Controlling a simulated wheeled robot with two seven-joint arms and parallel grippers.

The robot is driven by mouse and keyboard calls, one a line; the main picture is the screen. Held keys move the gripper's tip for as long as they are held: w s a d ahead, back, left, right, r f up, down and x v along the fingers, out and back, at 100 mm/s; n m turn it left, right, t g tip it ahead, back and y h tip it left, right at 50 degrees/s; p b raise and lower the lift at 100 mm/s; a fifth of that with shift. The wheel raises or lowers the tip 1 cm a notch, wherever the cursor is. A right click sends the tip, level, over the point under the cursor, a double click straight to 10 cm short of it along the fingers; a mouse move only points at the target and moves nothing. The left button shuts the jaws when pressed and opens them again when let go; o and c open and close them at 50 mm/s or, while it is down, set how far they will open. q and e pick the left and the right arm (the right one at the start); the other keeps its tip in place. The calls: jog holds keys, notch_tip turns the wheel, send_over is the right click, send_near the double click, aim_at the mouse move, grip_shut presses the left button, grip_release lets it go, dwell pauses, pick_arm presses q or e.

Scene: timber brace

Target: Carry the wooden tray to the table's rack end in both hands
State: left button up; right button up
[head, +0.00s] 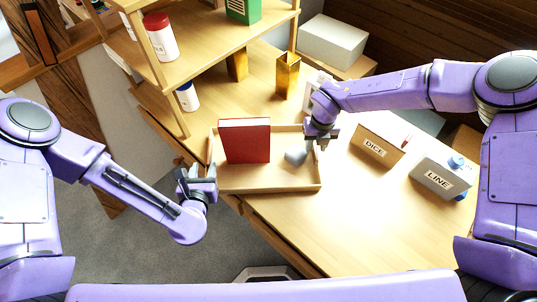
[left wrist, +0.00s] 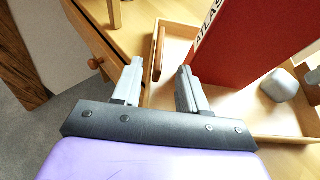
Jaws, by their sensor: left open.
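The wooden tray (head: 270,186) lies on the table near its front left edge. It holds an upright red book (head: 245,141) and a small grey object (head: 296,157); both also show in the left wrist view, the book (left wrist: 252,42) marked ATLAS. My left gripper (head: 198,172) is open at the tray's left end. In the left wrist view the tray's end wall with its handle (left wrist: 159,52) lies ahead, roughly between the open fingers, with nothing clamped. My right gripper (head: 318,143) is at the tray's right end; its fingers are partly hidden, so its grip is unclear.
The wooden rack (head: 168,80) stands at the back left with jars and a green box. A DICE box (head: 380,138) and a LINE box (head: 444,178) stand at the right. The table (head: 345,225) is bare in front of them.

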pick_arm(q)
jog(key=v, duration=0.3)
pick_arm(e)
jog(key=shift+r, duration=0.1)
notch_tip(320, 180, up, 12)
pick_arm(q)
notch_tip(320, 180, up, 9)
jog(key=p, duration=0.7)
pick_arm(e)
notch_tip(320, 180, up, 7)
pick_arm(q)
jog(key=shift+w, duration=0.1)
pick_arm(e)
jog(key=shift+d+f, duration=0.1)
jog(key=shift+f, duration=0.1)
